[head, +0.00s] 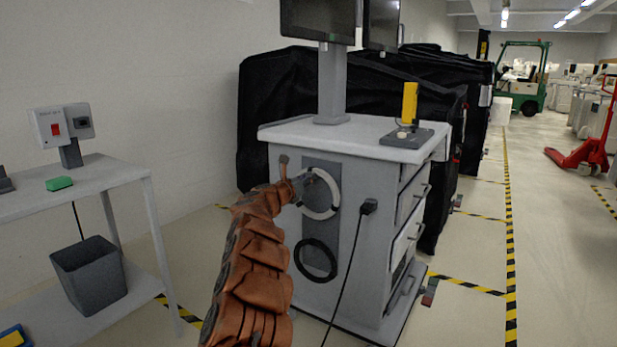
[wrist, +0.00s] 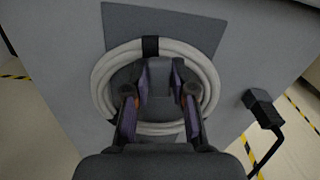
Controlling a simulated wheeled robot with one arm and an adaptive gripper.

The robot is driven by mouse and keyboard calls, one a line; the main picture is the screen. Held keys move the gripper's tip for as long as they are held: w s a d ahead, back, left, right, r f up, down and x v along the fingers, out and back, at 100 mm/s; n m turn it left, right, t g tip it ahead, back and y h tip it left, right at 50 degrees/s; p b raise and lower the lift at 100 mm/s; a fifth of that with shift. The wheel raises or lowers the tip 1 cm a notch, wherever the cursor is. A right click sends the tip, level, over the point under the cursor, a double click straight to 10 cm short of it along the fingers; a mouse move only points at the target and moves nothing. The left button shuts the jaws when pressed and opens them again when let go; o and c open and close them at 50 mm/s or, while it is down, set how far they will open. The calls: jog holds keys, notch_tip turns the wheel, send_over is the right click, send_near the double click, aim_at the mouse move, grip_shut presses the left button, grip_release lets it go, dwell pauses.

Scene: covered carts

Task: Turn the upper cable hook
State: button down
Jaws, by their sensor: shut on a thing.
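The upper cable hook (wrist: 158,78) is a grey piece in the middle of a coiled white cable on the side of the cart. In the wrist view the coil (wrist: 101,85) rings the hook and my gripper (wrist: 160,100). My gripper's two fingers stand on either side of the hook and are shut on it. In the head view the white coil (head: 334,186) shows beside my gripper (head: 303,182), and my wrist hides much of the hook. A black coil (head: 316,278) hangs below on the same dark panel.
The grey cart (head: 290,135) carries monitors and a yellow handheld device (head: 409,103). A black plug and cable (head: 369,206) hang right of the coils. A white table (head: 95,178) and a bin (head: 90,275) stand left. Black-covered carts (head: 270,90) are behind.

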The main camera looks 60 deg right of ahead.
jog(key=shift+s+a+f+n+p, duration=0.1)
jog(key=shift+f+n+p, duration=0.45)
jog(key=shift+n+p, duration=4.55)
jog(key=shift+w+d+f+n+p, duration=0.1)
jog(key=shift+f+n+p, duration=0.45)
jog(key=shift+n+p, duration=4.55)
jog(key=shift+s+a+f+n+p, duration=0.1)
jog(key=shift+f+n+p, duration=0.45)
jog(key=shift+n+p, duration=4.5)
jog(key=n+b, duration=0.3)
jog(key=shift+n, duration=0.35)
